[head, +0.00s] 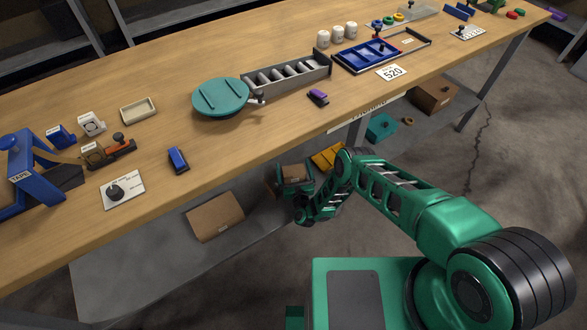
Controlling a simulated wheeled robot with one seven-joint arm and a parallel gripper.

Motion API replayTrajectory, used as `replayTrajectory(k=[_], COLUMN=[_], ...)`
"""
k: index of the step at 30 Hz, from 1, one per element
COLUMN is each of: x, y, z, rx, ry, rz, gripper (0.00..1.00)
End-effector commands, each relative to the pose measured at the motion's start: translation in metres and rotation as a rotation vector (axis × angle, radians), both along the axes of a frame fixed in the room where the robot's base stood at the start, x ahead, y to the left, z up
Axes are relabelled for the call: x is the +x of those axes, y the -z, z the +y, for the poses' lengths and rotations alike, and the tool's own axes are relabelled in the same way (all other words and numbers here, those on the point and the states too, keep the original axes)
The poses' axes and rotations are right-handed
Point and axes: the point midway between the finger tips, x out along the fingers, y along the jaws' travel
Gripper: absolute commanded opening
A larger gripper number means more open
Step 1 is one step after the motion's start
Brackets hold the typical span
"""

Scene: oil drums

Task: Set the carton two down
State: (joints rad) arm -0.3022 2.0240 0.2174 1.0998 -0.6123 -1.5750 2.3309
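A brown carton (215,217) lies on the grey lower shelf, left of my arm. Another brown carton (435,97) stands on the same shelf at the right. My gripper (293,180) is low at the table's front edge, beside the shelf, between these two cartons. A brown surface (294,172) shows between the gripper's green parts, and more brown shows just to its left. I cannot tell whether this is a carton held in the fingers or one behind them. The fingertips are mostly hidden. I see no number on any carton that marks it as two.
The wooden table top (330,120) above holds a teal round lid (221,97), a grey slotted rack (287,78), a blue tray (372,54) and small tools. A yellow item (327,157) and a teal item (382,127) lie on the lower shelf. Bare shelf shows at the left.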

Motion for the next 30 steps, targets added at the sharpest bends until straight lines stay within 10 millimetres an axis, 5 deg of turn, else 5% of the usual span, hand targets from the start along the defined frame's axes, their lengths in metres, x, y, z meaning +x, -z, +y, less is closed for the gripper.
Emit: replayTrajectory(k=[8,21,30], x=[-0.006,-0.086,-0.116], y=[-0.001,-0.001,-0.002], z=[-0.001,-0.016,-0.024], rx=[-0.001,-0.001,-0.001], ry=[-0.001,-0.004,0.000], rz=[0.002,0.002,0.000], gripper=[0.97,0.97,0.97])
